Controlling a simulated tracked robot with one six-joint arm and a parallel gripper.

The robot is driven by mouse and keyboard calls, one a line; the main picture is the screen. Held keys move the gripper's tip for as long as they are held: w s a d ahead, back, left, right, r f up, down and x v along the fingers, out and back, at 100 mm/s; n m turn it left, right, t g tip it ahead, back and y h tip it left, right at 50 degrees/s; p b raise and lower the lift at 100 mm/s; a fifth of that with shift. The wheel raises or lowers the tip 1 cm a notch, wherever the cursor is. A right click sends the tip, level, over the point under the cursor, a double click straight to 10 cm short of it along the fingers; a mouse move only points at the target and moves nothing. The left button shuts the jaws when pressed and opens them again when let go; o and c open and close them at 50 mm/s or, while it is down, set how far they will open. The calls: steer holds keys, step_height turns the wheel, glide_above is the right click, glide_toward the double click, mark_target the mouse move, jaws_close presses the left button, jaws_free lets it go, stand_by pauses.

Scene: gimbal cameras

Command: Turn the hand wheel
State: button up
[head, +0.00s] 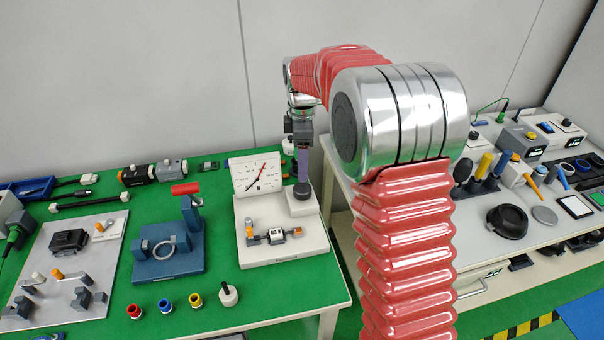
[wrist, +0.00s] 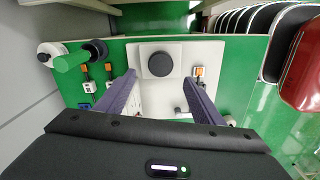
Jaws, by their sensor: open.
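The hand wheel looks like a dark round knob (head: 302,190) on a raised white block at the right of a white panel (head: 315,247) with a gauge (head: 257,174). In the wrist view the knob (wrist: 160,64) lies between and just beyond the fingertips. My gripper (head: 303,176) points down directly above the knob in the head view. Its purple fingers are apart in the wrist view (wrist: 160,78), with nothing between them. Whether the fingertips reach down beside the knob is hard to tell.
A blue fixture with a red handle (head: 186,189) stands left of the panel. Several coloured caps and a white knob (head: 228,294) are in front. A grey board (head: 60,262) with fittings lies further left. A second bench (head: 535,215) with tools stands at the right, beyond a gap.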

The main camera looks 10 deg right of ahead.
step_height(320, 180, up, 5)
steer(key=shift+r, duration=0.1)
stand_by(0.7)
steer(key=s+r+m+t, duration=0.2)
steer(key=s+m, duration=0.6)
steer(key=s, duration=0.8)
steer(key=s+r+m+t, duration=0.2)
steer(key=s+m, duration=0.6)
steer(key=s, duration=0.8)
steer(key=shift+s+r+t, duration=0.2)
steer(key=shift+r+t, duration=0.1)
steer(key=shift+t, duration=0.5)
steer(key=shift+a, duration=0.1)
steer(key=shift+c, duration=0.5)
